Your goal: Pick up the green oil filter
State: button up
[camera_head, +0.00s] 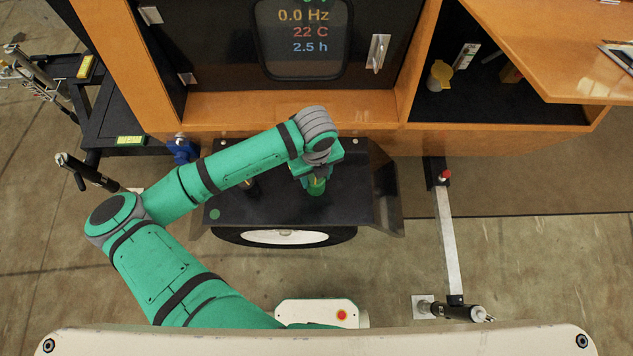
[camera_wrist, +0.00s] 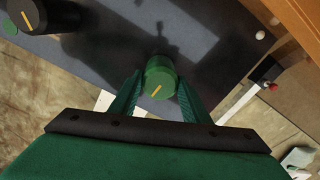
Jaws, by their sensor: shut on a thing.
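The green oil filter (camera_wrist: 160,78) is a short green cylinder with a yellow mark on its top. It sits between the two fingers of my gripper (camera_wrist: 158,92) in the wrist view, and the fingers are shut on it. In the head view the filter (camera_head: 317,187) shows just below my gripper (camera_head: 316,178), over the black fender (camera_head: 350,205). My wrist partly hides it there. I cannot tell whether its base touches the fender.
A black cylinder with a yellow mark (camera_wrist: 42,14) stands on the fender to the left, mostly behind my arm in the head view. A green disc (camera_head: 214,214) lies at the fender's left. The orange cabinet (camera_head: 290,106) rises behind. An open door panel (camera_head: 560,45) juts out at right.

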jog(key=shift+r, duration=3.35)
